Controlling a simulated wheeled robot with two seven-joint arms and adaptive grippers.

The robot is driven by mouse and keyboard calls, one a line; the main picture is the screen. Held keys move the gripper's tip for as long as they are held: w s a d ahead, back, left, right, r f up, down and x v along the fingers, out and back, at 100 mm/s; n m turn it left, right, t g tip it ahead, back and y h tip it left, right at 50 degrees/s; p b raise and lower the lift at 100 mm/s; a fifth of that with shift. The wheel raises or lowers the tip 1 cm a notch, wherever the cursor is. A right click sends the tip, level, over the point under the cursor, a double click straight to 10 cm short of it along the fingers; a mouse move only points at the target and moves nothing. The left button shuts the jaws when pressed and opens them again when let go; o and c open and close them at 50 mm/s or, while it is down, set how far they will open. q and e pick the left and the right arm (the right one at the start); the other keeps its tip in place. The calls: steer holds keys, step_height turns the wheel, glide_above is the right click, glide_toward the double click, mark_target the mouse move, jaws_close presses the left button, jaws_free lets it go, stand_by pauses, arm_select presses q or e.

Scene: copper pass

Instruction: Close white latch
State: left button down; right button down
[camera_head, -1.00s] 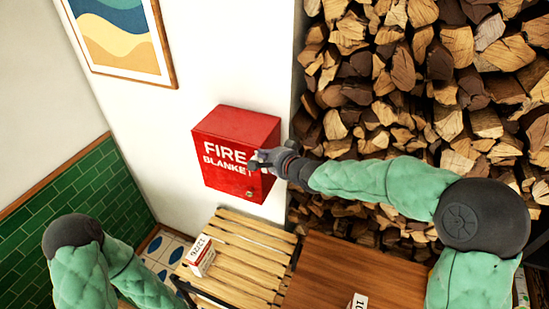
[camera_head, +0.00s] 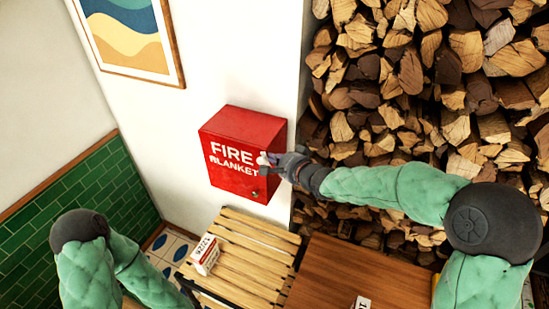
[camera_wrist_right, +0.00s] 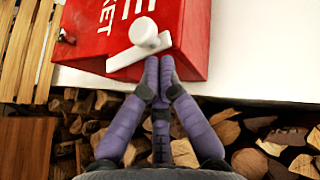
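The white latch (camera_wrist_right: 138,52) is a flat bar with a round knob, on the front of the red fire blanket box (camera_head: 232,178). In the wrist view the bar lies slanted near the box's edge. In the head view the latch (camera_head: 263,159) is small and partly covered by my right gripper (camera_head: 270,161). In the wrist view my right gripper (camera_wrist_right: 159,66) has its fingertips together with nothing seen between them, just beside the bar. I cannot tell if they touch it. My left arm shows at lower left, but its gripper is not in view.
A small round metal fitting (camera_head: 255,194) is low on the box front. Stacked firewood (camera_head: 400,110) fills the right. A slatted wooden bench (camera_head: 245,250) with a small carton (camera_head: 205,254) and a brown tabletop (camera_head: 335,275) stand below. A framed picture (camera_head: 130,35) hangs upper left.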

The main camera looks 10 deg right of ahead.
steer(key=v, duration=1.2)
